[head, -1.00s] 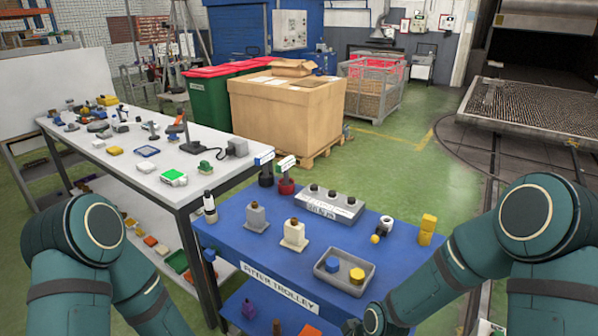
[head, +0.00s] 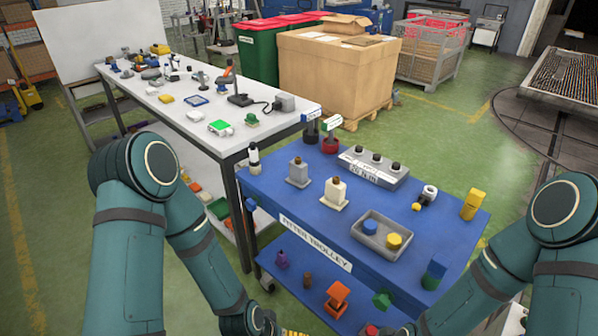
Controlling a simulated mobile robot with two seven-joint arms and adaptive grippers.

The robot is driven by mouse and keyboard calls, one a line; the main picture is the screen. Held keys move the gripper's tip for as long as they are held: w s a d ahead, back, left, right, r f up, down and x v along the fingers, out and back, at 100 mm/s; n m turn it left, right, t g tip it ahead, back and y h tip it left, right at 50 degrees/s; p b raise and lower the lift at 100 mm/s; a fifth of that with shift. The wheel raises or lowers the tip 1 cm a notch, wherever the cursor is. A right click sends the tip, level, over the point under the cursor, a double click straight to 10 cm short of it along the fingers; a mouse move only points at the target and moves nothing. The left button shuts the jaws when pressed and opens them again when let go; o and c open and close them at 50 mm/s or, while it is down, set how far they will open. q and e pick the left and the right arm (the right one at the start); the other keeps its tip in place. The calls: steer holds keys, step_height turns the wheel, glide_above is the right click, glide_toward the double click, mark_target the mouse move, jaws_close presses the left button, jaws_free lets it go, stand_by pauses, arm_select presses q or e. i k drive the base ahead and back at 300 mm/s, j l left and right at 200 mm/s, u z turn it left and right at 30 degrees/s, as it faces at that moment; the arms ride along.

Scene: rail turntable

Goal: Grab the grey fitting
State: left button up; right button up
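The grey fitting (head: 298,174) stands upright on the blue trolley top (head: 275,204), left of the middle. It is a grey block on a flat base with a brown top. A similar cream-white fitting (head: 334,194) stands just to its right, apart from it. My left arm hangs at the left, and its gripper (head: 268,322) is only partly in view at the bottom edge, well below the trolley top; its fingers are not clear. My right arm comes in from the right and runs to the bottom edge; its gripper is cut off. Neither arm touches the fitting.
A grey tray (head: 372,243) holds a blue and a yellow piece. A grey box with black knobs (head: 374,168), a black-and-white bottle (head: 254,158), red and dark pots and a yellow block (head: 472,204) also stand on the trolley. A white table (head: 190,105) adjoins at the left.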

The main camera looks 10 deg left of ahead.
mark_target(298, 170)
steer(key=z, duration=0.3)
steer(key=i+j+z, duration=0.1)
steer(key=j+z, duration=0.25)
steer(key=z, duration=0.15)
steer(key=j+z, duration=0.6)
steer(key=j, duration=0.25)
steer(key=k+j+z, duration=0.15)
steer(key=j, duration=0.3)
steer(key=i, duration=0.05)
